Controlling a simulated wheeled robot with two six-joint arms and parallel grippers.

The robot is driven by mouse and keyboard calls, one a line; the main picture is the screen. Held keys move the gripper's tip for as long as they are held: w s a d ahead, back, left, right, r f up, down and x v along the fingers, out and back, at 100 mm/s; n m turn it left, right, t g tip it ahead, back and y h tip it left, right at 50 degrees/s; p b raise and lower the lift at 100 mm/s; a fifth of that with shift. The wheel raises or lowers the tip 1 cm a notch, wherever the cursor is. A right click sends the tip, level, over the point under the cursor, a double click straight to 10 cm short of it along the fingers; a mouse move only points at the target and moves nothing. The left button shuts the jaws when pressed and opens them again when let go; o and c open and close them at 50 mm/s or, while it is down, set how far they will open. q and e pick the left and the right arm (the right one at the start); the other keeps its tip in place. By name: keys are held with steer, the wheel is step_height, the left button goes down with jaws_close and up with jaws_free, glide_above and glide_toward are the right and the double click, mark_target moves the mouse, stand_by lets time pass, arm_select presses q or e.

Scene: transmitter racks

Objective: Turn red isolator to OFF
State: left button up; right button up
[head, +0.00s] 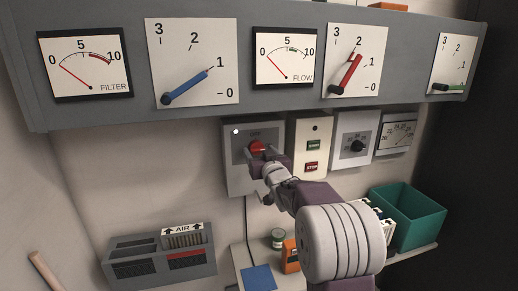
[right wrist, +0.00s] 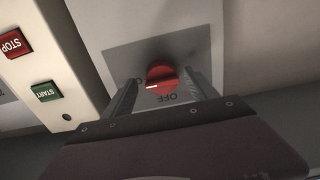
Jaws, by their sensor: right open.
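The red isolator knob (head: 257,146) is on a grey wall box (head: 238,170), with an OFF label just above it in the head view. In the right wrist view, which is upside down, the red knob (right wrist: 162,74) has a short white mark on its left side. The mark points sideways, not straight at the OFF lettering (right wrist: 168,98). My right gripper (head: 264,153) is at the knob. Its open fingers (right wrist: 165,84) stand on either side of the knob, with gaps visible, so contact cannot be told. My left gripper is out of view.
Beside the box is a panel with a green START button (head: 314,145) and red STOP button (head: 311,166). A grey dial box (head: 354,132) follows. A gauge shelf (head: 300,90) overhangs above. A teal bin (head: 408,212) and small items lie below.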

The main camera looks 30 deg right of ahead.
steer(key=shift+w+d, duration=0.15)
steer(key=shift+w, duration=0.1)
steer(key=shift+w+a, duration=0.15)
steer(key=shift+a, duration=0.1)
steer(key=shift+c, duration=0.4)
steer(key=shift+d, duration=0.1)
steer(key=c, duration=1.3)
steer(key=shift+o, duration=0.2)
steer(key=shift+f+n+b, duration=0.25)
steer(key=shift+n+b, duration=1.25)
steer(key=shift+b, duration=0.05)
steer(key=n+b, duration=0.3)
steer(key=n, duration=0.1)
steer(key=shift+r+n, duration=0.1)
steer(key=shift+n, duration=0.2)
steer(key=n+b, duration=0.2)
steer(key=n, duration=0.3)
steer(key=shift+d+r, duration=0.1)
steer(key=n+b, duration=0.1)
steer(key=n, duration=0.4)
steer(key=shift+r+b, duration=0.1)
steer(key=shift+b, duration=0.3)
steer(key=shift+n, duration=0.4)
